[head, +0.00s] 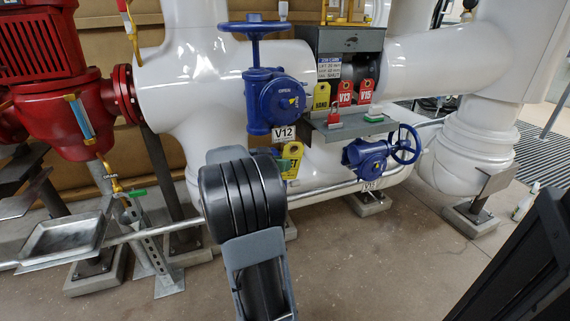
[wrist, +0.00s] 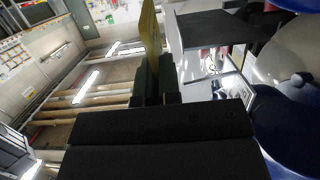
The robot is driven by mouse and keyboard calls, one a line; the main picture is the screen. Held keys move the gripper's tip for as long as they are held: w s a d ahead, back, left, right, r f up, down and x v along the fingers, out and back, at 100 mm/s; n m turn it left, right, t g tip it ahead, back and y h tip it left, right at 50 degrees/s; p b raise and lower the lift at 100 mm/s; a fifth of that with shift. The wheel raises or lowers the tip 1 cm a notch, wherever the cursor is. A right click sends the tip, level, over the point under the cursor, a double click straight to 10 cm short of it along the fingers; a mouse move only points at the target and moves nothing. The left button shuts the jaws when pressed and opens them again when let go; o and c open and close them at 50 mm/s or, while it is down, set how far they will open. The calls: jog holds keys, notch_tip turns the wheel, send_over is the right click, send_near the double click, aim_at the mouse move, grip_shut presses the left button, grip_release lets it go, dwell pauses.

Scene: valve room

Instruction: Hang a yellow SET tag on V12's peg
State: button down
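A tag board (head: 350,44) right of V12 holds a yellow tag (head: 322,96) and red V13 (head: 345,93) and V15 (head: 366,91) tags. Below it a grey shelf (head: 347,128) carries a red and a green-topped item. A second blue valve (head: 368,157) sits lower right. Open floor lies in front.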

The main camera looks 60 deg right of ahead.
jog(key=shift+w+d+f+b, duration=0.1)
jog(key=shift+w+f+b, duration=0.25)
jog(key=shift+b, duration=0.35)
jog(key=shift+b, duration=0.4)
dwell(0.5)
jog(key=shift+w+d, duration=0.15)
dwell(0.7)
jog(key=shift+w+d+b, duration=0.3)
jog(key=shift+w+d, duration=0.05)
jog(key=shift+w, duration=0.15)
jog(key=shift+w+d, duration=0.2)
jog(key=shift+w, duration=0.1)
dwell(0.4)
jog(key=shift+w+d, duration=0.3)
jog(key=shift+w, duration=0.1)
jog(key=shift+w+d+f, duration=0.35)
jog(key=shift+w+f, duration=0.1)
jog(key=shift+f, duration=0.1)
dwell(1.2)
dwell(0.4)
